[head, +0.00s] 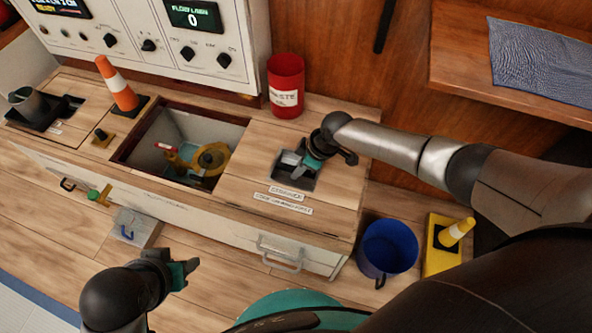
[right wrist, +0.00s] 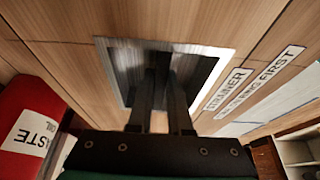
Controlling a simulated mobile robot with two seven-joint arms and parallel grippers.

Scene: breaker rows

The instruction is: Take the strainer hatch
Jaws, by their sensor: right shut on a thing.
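The strainer hatch (head: 252,175) is a wooden panel to the right of an open bay, with a metal-framed recess (head: 297,172) and white labels. It looks flush with the counter around it. My right gripper (head: 311,160) reaches down into the recess and is shut on the hatch's grip. In the right wrist view, both fingers (right wrist: 161,88) go into the dark recess of the hatch (right wrist: 62,62); the grip between them is hidden. The label there reads STRAINER. My left gripper (head: 184,275) is low at the left, away from the hatch; its finger gap is unclear.
The open bay (head: 172,122) holds a yellow ring-shaped part and red-handled fittings. A red waste bin (head: 286,87) stands behind the hatch. An orange cone (head: 117,84) stands left. A blue bucket (head: 388,248) and yellow block with a cone (head: 440,252) are at the right.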

